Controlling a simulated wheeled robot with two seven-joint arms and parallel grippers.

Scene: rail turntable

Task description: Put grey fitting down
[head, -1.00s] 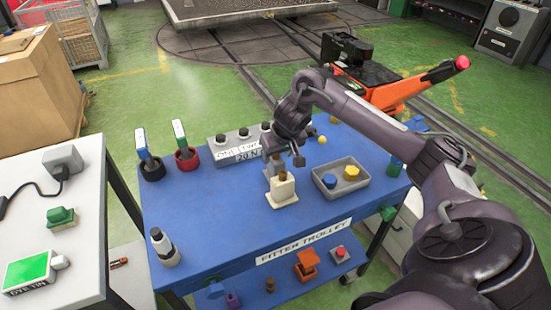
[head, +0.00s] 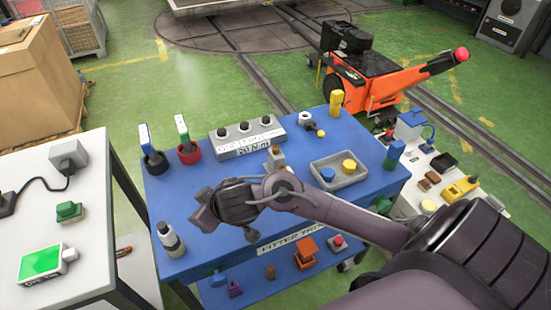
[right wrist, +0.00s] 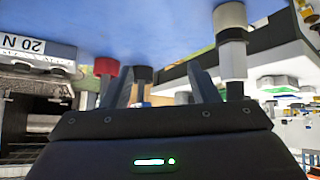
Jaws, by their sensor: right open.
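A small grey fitting (head: 277,160) with a brownish top shows on the blue trolley (head: 355,206), just behind my right forearm. My arm hides its lower part and the cream block seen there earlier. My right gripper (head: 200,212) is over the trolley's left part, to the left of the fitting and apart from it. In the right wrist view its two fingers (right wrist: 158,88) stand apart with nothing held between them. The left gripper is in neither view.
The trolley's left middle has bare room.

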